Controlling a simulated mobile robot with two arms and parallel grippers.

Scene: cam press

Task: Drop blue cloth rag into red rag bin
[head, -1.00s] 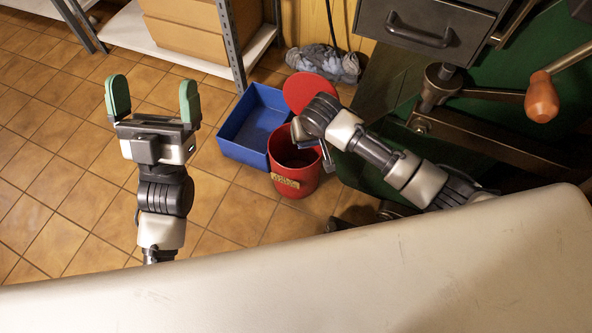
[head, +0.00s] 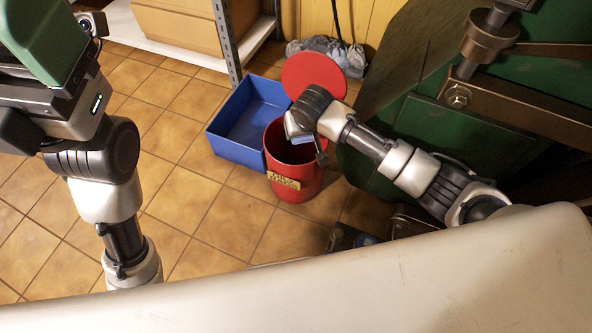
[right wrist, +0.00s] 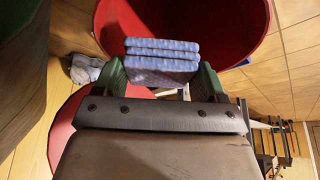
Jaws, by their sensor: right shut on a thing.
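The red rag bin (head: 295,186) stands on the tiled floor with its red round lid (head: 314,75) open behind it. My right gripper (head: 304,132) is over the bin's mouth, pointing down. In the right wrist view, the right gripper (right wrist: 160,80) is shut on the folded blue cloth rag (right wrist: 162,50), held between its green pads. The rag is seen against the bin's red inside (right wrist: 245,25); its exact depth is unclear. A bit of it shows in the head view (head: 302,141). My left gripper (head: 50,45) is at the top left, partly cut off.
A blue open tray (head: 240,130) stands against the bin's left. Grey crumpled cloths (head: 355,60) lie behind the lid. A shelf with cardboard boxes (head: 180,25) is at the back. The green press (head: 400,130) stands close on the right. Floor at left is clear.

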